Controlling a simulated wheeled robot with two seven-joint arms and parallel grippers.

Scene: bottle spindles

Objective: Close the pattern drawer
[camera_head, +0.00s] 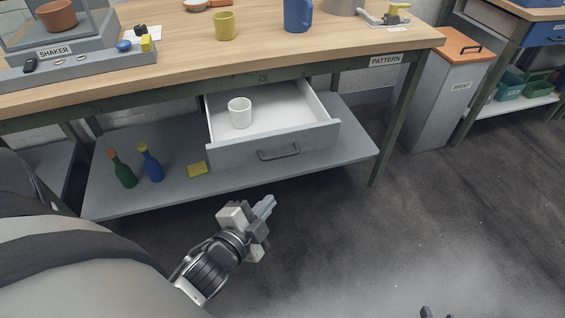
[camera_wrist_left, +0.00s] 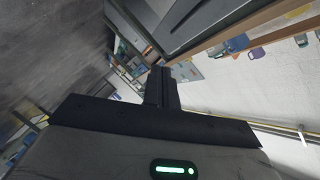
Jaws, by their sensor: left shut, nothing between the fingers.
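The pattern drawer (camera_head: 235,154) is a grey drawer pulled out from under the wooden bench marked PATTERN. It has a dark bar handle (camera_head: 279,152) on its front, and a white cup (camera_head: 240,112) stands inside it. My left gripper (camera_head: 268,203) is shut and empty, in front of and below the drawer front, apart from it. In the left wrist view its closed fingers (camera_wrist_left: 161,88) show in the middle, with a grey panel beyond them. At the bottom edge of the head view a small dark tip (camera_head: 428,313) shows; I cannot tell what it is.
The wooden bench top (camera_head: 180,50) holds a yellow cup (camera_head: 225,25) and a blue jug (camera_head: 298,14). The lower shelf (camera_head: 230,186) carries a green bottle (camera_head: 122,170), a blue bottle (camera_head: 152,164) and a yellow block (camera_head: 197,169). A grey bin (camera_head: 436,95) stands right. The floor in front is clear.

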